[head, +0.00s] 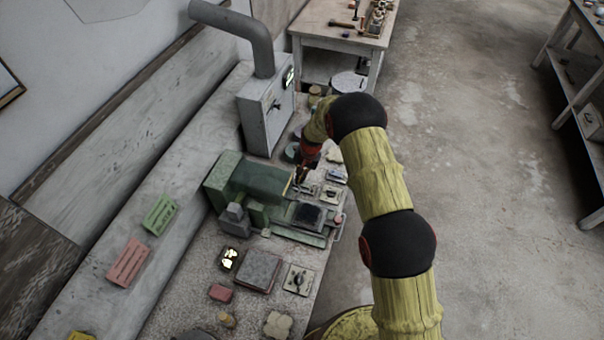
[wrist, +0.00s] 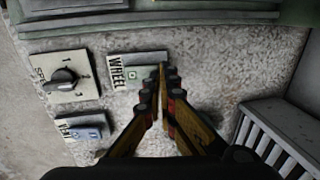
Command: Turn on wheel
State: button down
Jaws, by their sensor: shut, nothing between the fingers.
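The plate labelled WHEEL (wrist: 118,73) lies on the speckled bench top in the wrist view, with a small green-marked button (wrist: 133,83) on it. My gripper (wrist: 164,70) is shut and empty, its fingertips over the right part of that plate and hiding some of it. I cannot tell whether the tips touch it. In the head view my gripper (head: 299,176) points down beside the green machine (head: 240,182). The plate's details are too small to read there.
A grey slatted box (wrist: 272,140) stands at right. A grey cabinet with a pipe (head: 264,118) stands behind the machine.

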jog(key=shift+f, duration=0.1)
dwell(0.3)
jog(key=shift+w+a+f+b, duration=0.1)
jog(key=shift+a+f+b, duration=0.2)
jog(key=shift+f+b, duration=0.55)
jog(key=shift+r, duration=0.4)
jog(key=shift+d, duration=0.1)
jog(key=shift+s+d+r, duration=0.3)
jog(key=shift+d, duration=0.3)
jog(key=shift+r, duration=0.15)
notch_tip(320, 180, up, 13)
jog(key=w+a, duration=0.1)
jog(key=a, duration=0.1)
jog(key=shift+a+r+p, duration=0.15)
jog(key=shift+r+p, duration=0.05)
jog(key=shift+p, duration=0.1)
